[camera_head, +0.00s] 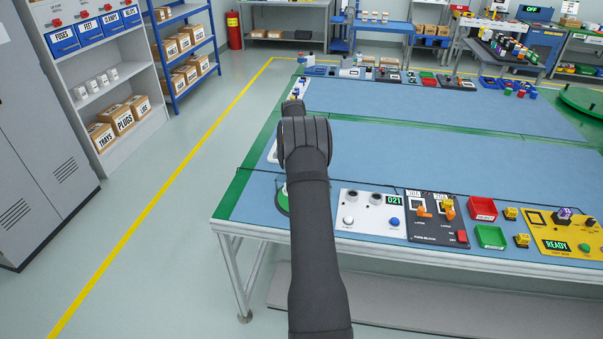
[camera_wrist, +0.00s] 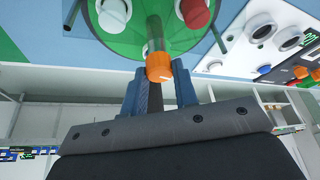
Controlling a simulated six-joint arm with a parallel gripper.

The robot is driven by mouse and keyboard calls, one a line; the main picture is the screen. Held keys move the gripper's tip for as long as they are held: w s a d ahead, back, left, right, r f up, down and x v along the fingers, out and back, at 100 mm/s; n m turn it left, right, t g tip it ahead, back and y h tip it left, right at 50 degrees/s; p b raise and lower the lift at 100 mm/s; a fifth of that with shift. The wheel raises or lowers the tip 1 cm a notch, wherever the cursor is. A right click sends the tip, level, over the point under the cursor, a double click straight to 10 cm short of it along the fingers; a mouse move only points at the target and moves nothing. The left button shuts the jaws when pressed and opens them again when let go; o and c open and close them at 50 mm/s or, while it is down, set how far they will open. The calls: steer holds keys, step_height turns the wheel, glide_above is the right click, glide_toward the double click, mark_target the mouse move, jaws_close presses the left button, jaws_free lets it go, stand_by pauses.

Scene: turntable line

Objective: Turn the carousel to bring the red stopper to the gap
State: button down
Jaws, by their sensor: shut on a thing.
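The carousel is a green disc, mostly hidden behind my arm in the head view (camera_head: 282,204). It fills the top of the wrist view (camera_wrist: 140,47). The red stopper (camera_wrist: 194,12) stands on the disc, right of centre in the wrist view. A white stopper (camera_wrist: 113,14) stands to its left. An upright green post with an orange cap (camera_wrist: 159,68) rises from the disc's near side. My gripper (camera_wrist: 158,88) is shut on this capped post, with one blue-grey finger on each side. I cannot make out the gap.
A white panel (camera_head: 368,222) with round sockets and a display stands right of the carousel. A black switch panel (camera_head: 437,233) and red and green bins follow. Thin dark rods show near the disc. The blue mat (camera_head: 420,160) is clear.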

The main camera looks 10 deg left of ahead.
steer(key=shift+m, duration=0.4)
stand_by(0.4)
steer(key=c, duration=1.1)
jaws_free()
steer(key=shift+v, duration=3.75)
steer(key=shift+d, duration=0.1)
